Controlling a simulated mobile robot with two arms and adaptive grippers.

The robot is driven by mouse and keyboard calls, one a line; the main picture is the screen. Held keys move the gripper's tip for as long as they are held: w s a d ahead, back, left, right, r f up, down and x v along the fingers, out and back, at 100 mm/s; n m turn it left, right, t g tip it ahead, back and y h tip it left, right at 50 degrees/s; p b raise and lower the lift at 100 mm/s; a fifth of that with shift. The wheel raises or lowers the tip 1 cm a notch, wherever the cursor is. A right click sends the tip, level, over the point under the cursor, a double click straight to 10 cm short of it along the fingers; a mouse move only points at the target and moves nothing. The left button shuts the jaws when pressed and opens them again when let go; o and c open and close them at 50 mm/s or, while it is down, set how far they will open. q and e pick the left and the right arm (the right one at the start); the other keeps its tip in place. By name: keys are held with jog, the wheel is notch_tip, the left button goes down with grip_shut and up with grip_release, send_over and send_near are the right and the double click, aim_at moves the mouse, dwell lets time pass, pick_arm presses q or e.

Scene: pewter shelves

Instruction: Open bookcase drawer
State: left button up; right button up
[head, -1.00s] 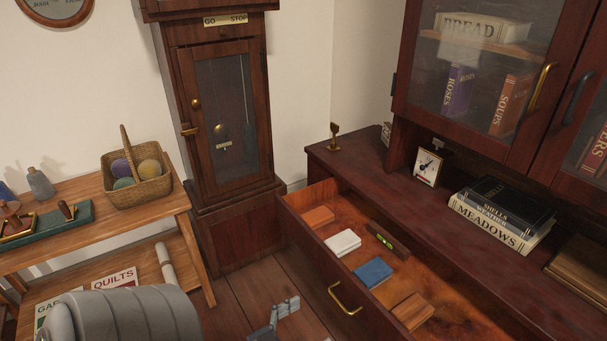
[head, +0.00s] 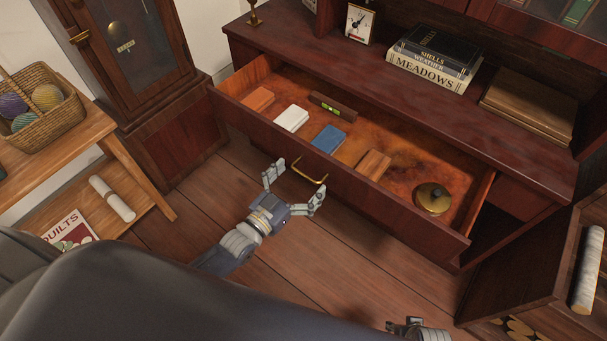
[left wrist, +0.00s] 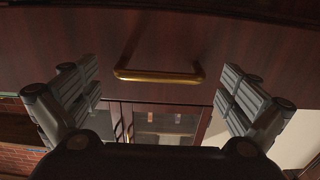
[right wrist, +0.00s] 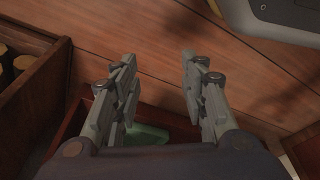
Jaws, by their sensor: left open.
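The bookcase drawer (head: 345,183) stands pulled out from the dark red-brown bookcase, its inside visible from above. Its brass bar handle (head: 310,172) is on the front face, and also shows in the left wrist view (left wrist: 160,76). My left gripper (head: 294,188) is open in front of the drawer, its fingers spread to either side of the handle. In the left wrist view the handle sits between the fingers with gaps on both sides. My right gripper (right wrist: 158,78) has its fingers apart with nothing between them, above the floor; the head view shows only part of it at the bottom.
The drawer holds several small blocks, a level (head: 332,107) and a round brass object (head: 432,198). A wooden bin (head: 540,262) is at right, a bench (head: 85,140) at left. Floor lies between.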

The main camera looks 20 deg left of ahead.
aim_at(313, 165)
pick_arm(q)
jog(key=shift+w+d, duration=0.25)
jog(key=shift+w, duration=0.4)
pick_arm(e)
jog(key=shift+w+r, duration=0.2)
jog(key=shift+r, duration=0.1)
pick_arm(q)
jog(key=c, duration=1.5)
jog(key=shift+b+x, duration=0.65)
jog(key=shift+x, duration=1.75)
pick_arm(e)
jog(key=r, duration=0.2)
jog(key=w+r, duration=0.1)
jog(key=shift+w+a+r, duration=0.15)
jog(key=shift+r, duration=0.2)
pick_arm(q)
jog(key=o, duration=1.5)
